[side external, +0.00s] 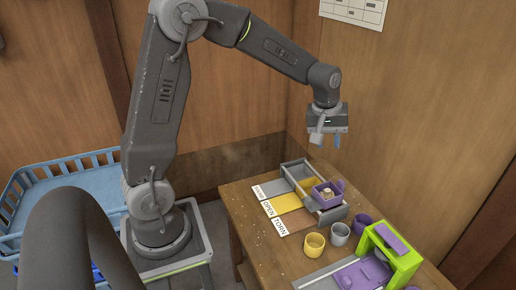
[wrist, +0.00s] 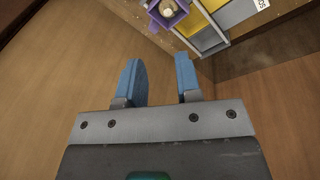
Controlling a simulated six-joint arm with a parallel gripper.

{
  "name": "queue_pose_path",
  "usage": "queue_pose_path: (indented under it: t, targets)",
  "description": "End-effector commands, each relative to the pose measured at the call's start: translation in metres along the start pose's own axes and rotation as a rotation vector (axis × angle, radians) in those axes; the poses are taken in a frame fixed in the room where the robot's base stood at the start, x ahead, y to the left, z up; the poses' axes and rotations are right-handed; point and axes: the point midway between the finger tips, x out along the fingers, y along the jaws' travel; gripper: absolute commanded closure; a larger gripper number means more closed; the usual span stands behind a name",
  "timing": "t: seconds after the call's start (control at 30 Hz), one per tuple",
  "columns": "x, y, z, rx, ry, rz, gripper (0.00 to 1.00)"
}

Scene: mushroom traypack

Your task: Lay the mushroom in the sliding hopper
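A small pale mushroom (side external: 327,191) sits inside the purple sliding hopper (side external: 334,202), a square open box in a grey rail frame on the table. In the wrist view the mushroom (wrist: 167,9) and the purple hopper (wrist: 179,17) show at the top edge, partly cut off. My gripper (side external: 327,143) is high above the table, over the back of the rail frame and well apart from the mushroom. In the wrist view its two blue fingers (wrist: 160,78) are spread with nothing between them.
Grey, yellow and brown lanes with labels, such as OPEN and TORN, lie beside the rail frame (side external: 296,169). A yellow cup (side external: 314,245), grey cup (side external: 339,234) and purple cup (side external: 362,222) stand in front. A green frame (side external: 405,262) with a purple tray stands front right. A blue crate (side external: 70,175) is left.

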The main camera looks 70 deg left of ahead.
Motion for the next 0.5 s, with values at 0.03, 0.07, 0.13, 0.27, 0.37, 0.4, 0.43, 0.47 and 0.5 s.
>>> queue_pose_path:
  t: [0.03, 0.07, 0.13, 0.27, 0.37, 0.4, 0.43, 0.47, 0.5]
  targets:
    - [-0.025, -0.005, 0.016, 0.074, 0.022, 0.02, 0.68]
    - [-0.036, -0.008, 0.025, 0.118, 0.033, 0.028, 0.68]
    - [-0.06, -0.018, 0.047, 0.221, 0.056, 0.046, 0.68]
    - [-0.096, -0.042, 0.087, 0.408, 0.106, 0.077, 0.68]
    - [-0.116, -0.064, 0.118, 0.552, 0.146, 0.096, 0.68]
    - [-0.121, -0.072, 0.13, 0.606, 0.163, 0.103, 0.68]
    - [-0.124, -0.079, 0.138, 0.646, 0.175, 0.107, 0.68]
    - [-0.127, -0.085, 0.145, 0.683, 0.187, 0.111, 0.68]
    - [-0.129, -0.093, 0.154, 0.728, 0.201, 0.116, 0.68]
